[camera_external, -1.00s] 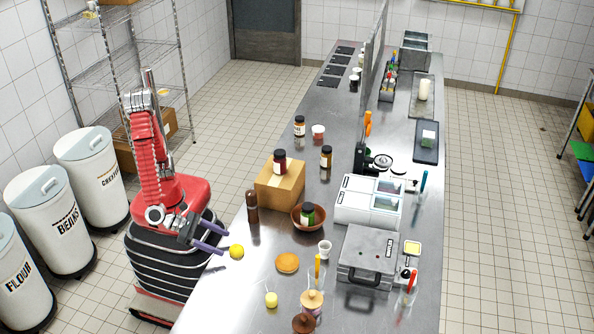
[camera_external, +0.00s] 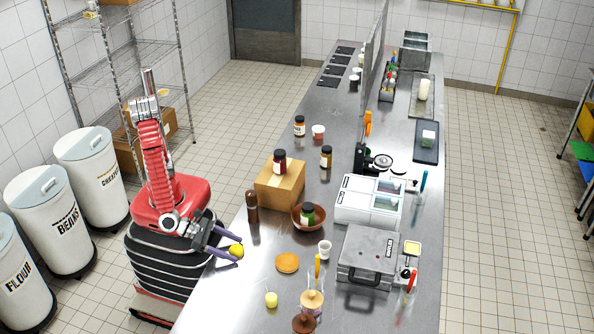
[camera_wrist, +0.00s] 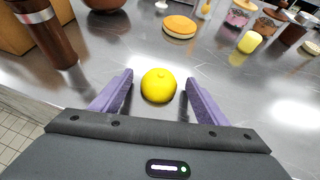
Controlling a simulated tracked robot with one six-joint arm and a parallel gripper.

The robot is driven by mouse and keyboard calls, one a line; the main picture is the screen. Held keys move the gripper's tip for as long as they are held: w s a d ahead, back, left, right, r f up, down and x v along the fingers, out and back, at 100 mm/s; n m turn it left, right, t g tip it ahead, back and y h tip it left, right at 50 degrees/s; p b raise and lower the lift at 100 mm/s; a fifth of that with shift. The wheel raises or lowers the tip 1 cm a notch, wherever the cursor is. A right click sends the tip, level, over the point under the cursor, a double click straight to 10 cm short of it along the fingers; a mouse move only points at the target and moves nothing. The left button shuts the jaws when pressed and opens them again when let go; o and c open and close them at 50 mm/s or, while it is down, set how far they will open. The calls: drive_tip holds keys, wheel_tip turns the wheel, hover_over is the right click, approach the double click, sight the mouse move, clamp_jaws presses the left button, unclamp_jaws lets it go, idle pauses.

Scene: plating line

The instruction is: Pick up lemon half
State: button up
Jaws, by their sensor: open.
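The lemon half (camera_external: 236,250) is a small yellow dome on the steel counter near its left edge. In the wrist view the lemon half (camera_wrist: 159,85) sits between the two purple fingers, with a gap on each side. My gripper (camera_external: 229,249) is open and low at the counter edge, its fingers on either side of the lemon half. The open fingers also show in the wrist view (camera_wrist: 159,97), and nothing is clamped between them.
A brown bottle (camera_external: 252,207) and a cardboard box (camera_external: 281,187) stand beyond the gripper. A bun (camera_external: 287,263) lies to the right of the lemon half. A pale yellow piece (camera_external: 271,300) is nearer the camera. Bare counter surrounds the lemon half.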

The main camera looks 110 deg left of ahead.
idle(0.5)
drive_tip(key=c, duration=1.2)
drive_tip(key=shift+o, duration=0.2)
drive_tip(key=shift+r, duration=5)
